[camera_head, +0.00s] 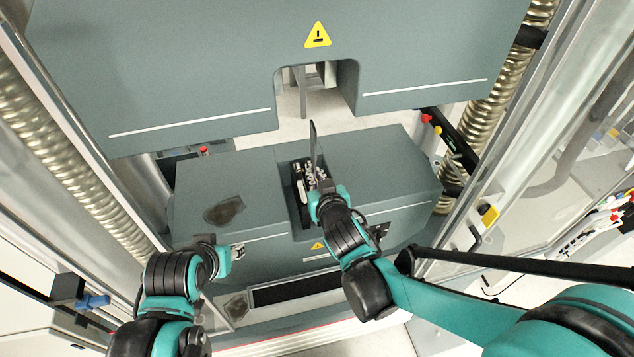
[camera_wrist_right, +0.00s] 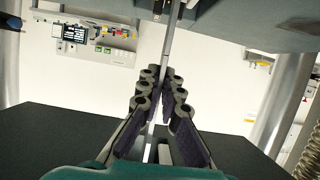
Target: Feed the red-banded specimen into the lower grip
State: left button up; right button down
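The specimen (camera_head: 313,139) is a thin, dark flat strip standing roughly upright above my right gripper (camera_head: 315,176). No red band can be made out. In the right wrist view the specimen (camera_wrist_right: 171,38) runs as a grey strip between the finger pads of my right gripper (camera_wrist_right: 159,88), which are closed in on it. The lower grip (camera_head: 299,172) is the recess in the middle of the lower grey-green block, largely covered by my right gripper. The specimen's lower end is hidden in the head view. My left gripper (camera_head: 238,251) is in front of the block, left of the recess; its fingers are unclear.
The upper machine block (camera_head: 190,80) hangs above, with a notch over the recess. The lower block (camera_head: 390,165) has a dark patch (camera_head: 224,210) on its left top. Ribbed columns (camera_head: 70,160) stand at both sides. Red and yellow knobs (camera_head: 432,123) are at right.

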jog(key=w+a+b, duration=0.2)
jog(key=w+b, duration=0.1)
jog(key=w, duration=0.9)
jog(key=shift+a+f, duration=0.15)
jog(key=shift+a, duration=0.05)
dwell(0.5)
jog(key=shift+f+b, duration=0.2)
jog(key=shift+b, duration=0.15)
dwell(1.3)
jog(key=c, duration=1.7)
grip_release()
jog(key=shift+c, duration=0.2)
jog(key=shift+o, duration=0.5)
jog(key=shift+s, duration=0.1)
